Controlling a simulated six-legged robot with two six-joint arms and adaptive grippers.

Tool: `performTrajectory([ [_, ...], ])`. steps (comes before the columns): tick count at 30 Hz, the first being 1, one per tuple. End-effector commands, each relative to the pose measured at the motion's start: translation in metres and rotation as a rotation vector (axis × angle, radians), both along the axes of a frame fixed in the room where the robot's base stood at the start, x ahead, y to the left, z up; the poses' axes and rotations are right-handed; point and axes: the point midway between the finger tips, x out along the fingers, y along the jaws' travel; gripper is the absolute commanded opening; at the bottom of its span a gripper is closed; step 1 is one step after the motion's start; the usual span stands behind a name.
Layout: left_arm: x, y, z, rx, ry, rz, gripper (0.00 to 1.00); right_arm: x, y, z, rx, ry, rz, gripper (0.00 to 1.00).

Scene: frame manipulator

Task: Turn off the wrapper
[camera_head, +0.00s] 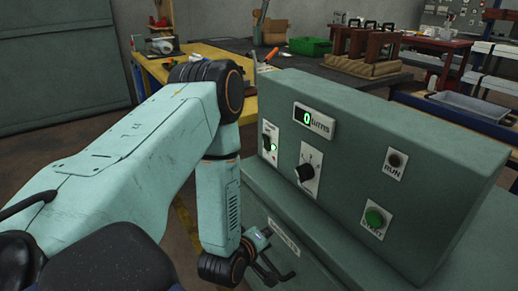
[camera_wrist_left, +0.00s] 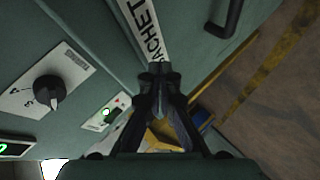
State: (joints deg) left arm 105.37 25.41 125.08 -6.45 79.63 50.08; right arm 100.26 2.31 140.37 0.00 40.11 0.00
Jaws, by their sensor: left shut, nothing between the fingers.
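The wrapper is a grey-green control box (camera_head: 430,165) on a cabinet. The switch plate (camera_wrist_left: 107,114) and the knob (camera_wrist_left: 48,91) also show in the left wrist view. My left gripper (camera_head: 280,275) is low in front of the cabinet, below the switch. In the left wrist view its fingers (camera_wrist_left: 157,75) are together and empty, beside the switch plate. My right gripper is out of view.
A black handle (camera_wrist_left: 226,18) and a white lettered label (camera_wrist_left: 145,28) are on the cabinet front. Behind the box are a yellow-edged workbench (camera_head: 190,55), a green crate (camera_head: 310,46) and a wooden rack (camera_head: 362,66). Bare floor lies left of the cabinet.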

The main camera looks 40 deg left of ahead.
Motion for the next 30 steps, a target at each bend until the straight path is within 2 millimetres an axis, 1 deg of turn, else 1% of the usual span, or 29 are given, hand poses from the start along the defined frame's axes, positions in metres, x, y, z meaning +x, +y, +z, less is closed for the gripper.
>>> performTrajectory([
  [1,0.017,0.026,0.019,-0.06,-0.139,0.101,0.0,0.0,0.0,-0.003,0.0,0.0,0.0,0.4],
  [3,0.033,0.058,0.048,-0.145,-0.326,0.212,0.0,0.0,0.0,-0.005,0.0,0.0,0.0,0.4],
  [6,0.043,0.094,0.082,-0.244,-0.548,0.314,0.0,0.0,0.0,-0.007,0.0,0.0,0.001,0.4],
  [9,0.043,0.117,0.105,-0.309,-0.698,0.367,0.0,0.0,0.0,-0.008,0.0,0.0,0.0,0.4],
  [13,0.042,0.13,0.119,-0.351,-0.789,0.391,0.0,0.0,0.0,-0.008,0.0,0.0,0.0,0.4],
  [23,0.042,0.131,0.12,-0.355,-0.796,0.392,0.0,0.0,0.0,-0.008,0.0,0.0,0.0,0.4],
  [26,0.046,0.133,0.121,-0.354,-0.798,0.392,0.0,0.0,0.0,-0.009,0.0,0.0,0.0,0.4],
  [30,0.063,0.142,0.123,-0.353,-0.798,0.391,0.0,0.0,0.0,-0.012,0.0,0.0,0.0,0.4],
])
